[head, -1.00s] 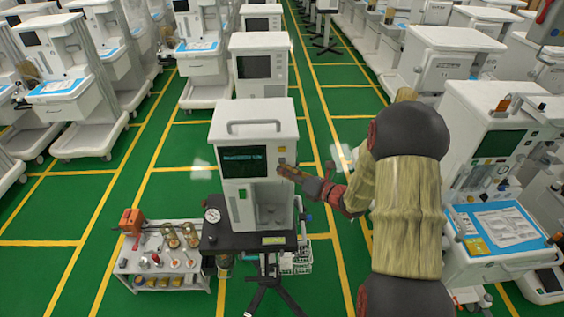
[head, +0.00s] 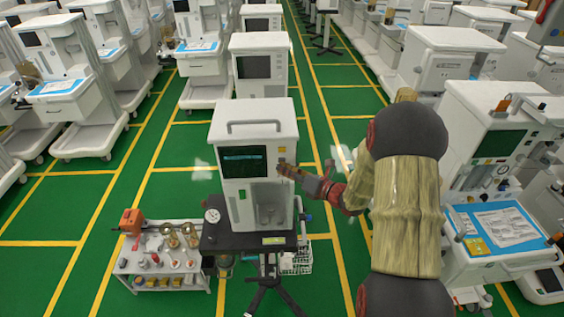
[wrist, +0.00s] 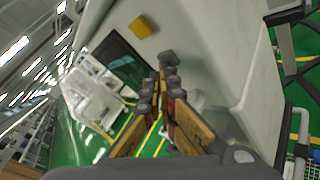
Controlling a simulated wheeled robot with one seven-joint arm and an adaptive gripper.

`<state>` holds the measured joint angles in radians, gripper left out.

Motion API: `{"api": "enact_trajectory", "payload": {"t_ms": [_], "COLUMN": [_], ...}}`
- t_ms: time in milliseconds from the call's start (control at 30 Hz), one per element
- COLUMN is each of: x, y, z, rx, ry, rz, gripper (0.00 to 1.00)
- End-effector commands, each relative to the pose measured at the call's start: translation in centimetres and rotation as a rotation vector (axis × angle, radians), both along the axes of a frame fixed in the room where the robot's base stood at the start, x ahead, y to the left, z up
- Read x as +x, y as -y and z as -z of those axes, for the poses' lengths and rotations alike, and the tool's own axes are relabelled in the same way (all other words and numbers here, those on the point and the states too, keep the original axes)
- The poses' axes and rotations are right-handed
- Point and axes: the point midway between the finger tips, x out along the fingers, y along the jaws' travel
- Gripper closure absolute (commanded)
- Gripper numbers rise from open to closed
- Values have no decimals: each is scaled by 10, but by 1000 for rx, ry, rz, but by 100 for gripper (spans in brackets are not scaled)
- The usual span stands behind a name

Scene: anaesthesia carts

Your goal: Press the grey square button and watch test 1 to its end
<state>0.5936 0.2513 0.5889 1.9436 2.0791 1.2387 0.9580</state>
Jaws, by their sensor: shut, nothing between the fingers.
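The white test machine (head: 255,135) stands upright on a black stand in the middle of the head view. Its dark screen (head: 244,161) is lit with small greenish lines, too small to read. A narrow strip of buttons lies right of the screen. A yellow square button (wrist: 144,26) shows clearly in the wrist view. My gripper (head: 280,169) is shut and empty, with its tips at the lower part of this strip. In the wrist view the gripper tips (wrist: 168,60) are close to the panel below the yellow button. They hide the grey button, and I cannot tell if they touch it.
A low white trolley (head: 165,260) with flasks and an orange device stands left of the black stand (head: 225,238). A wire basket (head: 297,262) hangs at its right. White carts line both sides. Green floor is clear between rows.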

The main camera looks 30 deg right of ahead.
Motion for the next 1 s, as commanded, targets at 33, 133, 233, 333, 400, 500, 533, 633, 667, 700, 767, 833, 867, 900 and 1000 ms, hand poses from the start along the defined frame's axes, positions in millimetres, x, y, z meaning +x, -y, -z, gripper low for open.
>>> {"api": "enact_trajectory", "payload": {"t_ms": [33,133,233,333,400,500,533,633,667,700,767,833,867,900,1000], "x": [1,2,3,4,4,4,4,3,3,2,0,-3,-4,-6,-11], "y": [0,1,1,2,2,2,2,2,1,1,0,-1,-1,-2,-4], "z": [0,0,0,0,0,-1,-1,-1,-1,-1,-1,-1,-1,-1,-1], "rx": [0,-1,-1,-1,-1,-1,-1,-1,0,0,0,0,0,0,0], "ry": [0,0,0,1,1,1,1,1,1,1,1,0,0,0,0], "rz": [0,0,0,0,0,0,0,0,1,1,1,1,1,1,1], "gripper": [100,100,100,100,100,100,100,100,100,100,100,100,100,100,100]}}
